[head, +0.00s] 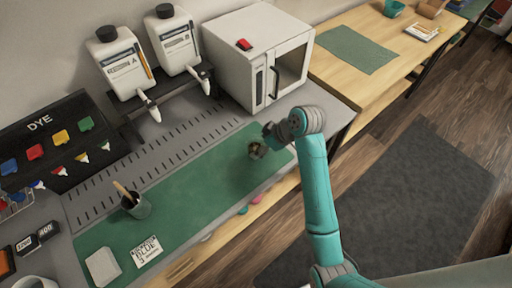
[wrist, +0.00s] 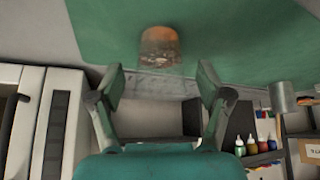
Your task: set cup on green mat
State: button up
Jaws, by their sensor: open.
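A rusty orange-brown cup (wrist: 158,47) stands on the green surface (wrist: 245,45) in the wrist view, just beyond my fingertips and roughly centred between them. My gripper (wrist: 162,76) is open, with nothing between its fingers. In the head view my gripper (head: 262,146) is low over the right end of the long green workbench mat (head: 190,198). A small brownish patch shows there, but I cannot clearly separate cup from fingers. Another green mat (head: 345,50) lies bare on the wooden table at the back right.
A white oven-like box (head: 258,60) with a red item on top stands behind my gripper. Two white dye bottles (head: 122,65) stand left of it. A dark brush pot (head: 136,206), a white pad (head: 103,267) and a label card (head: 147,251) occupy the mat's left end.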

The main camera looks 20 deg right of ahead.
jog(key=v, duration=0.7)
jog(key=shift+s+r, duration=0.15)
jog(key=shift+r, duration=0.2)
jog(key=shift+d+f, duration=0.1)
jog(key=s+a+f+m, duration=0.1)
jog(key=s+f, duration=0.1)
jog(key=f, duration=0.1)
jog(key=s+a+f+m+t, duration=0.1)
jog(key=s+f, duration=0.1)
jog(key=f, duration=0.1)
jog(key=s+a+f+m+t+h, duration=0.1)
jog(key=s+f, duration=0.1)
jog(key=f, duration=0.1)
jog(key=shift+s+a+f+m, duration=0.1)
jog(key=shift+s+f+m, duration=0.1)
jog(key=shift+f+m, duration=0.1)
jog(key=s+f+m+t+h, duration=0.2)
jog(key=s+f+m+t, duration=0.15)
jog(key=s, duration=0.75)
jog(key=s+r+t, duration=0.2)
jog(key=s+r, duration=0.4)
jog(key=s, duration=0.4)
jog(key=s+a+r+m+t+h, duration=0.1)
jog(key=s+r+t, duration=0.1)
jog(key=s+r, duration=0.5)
jog(key=s, duration=0.4)
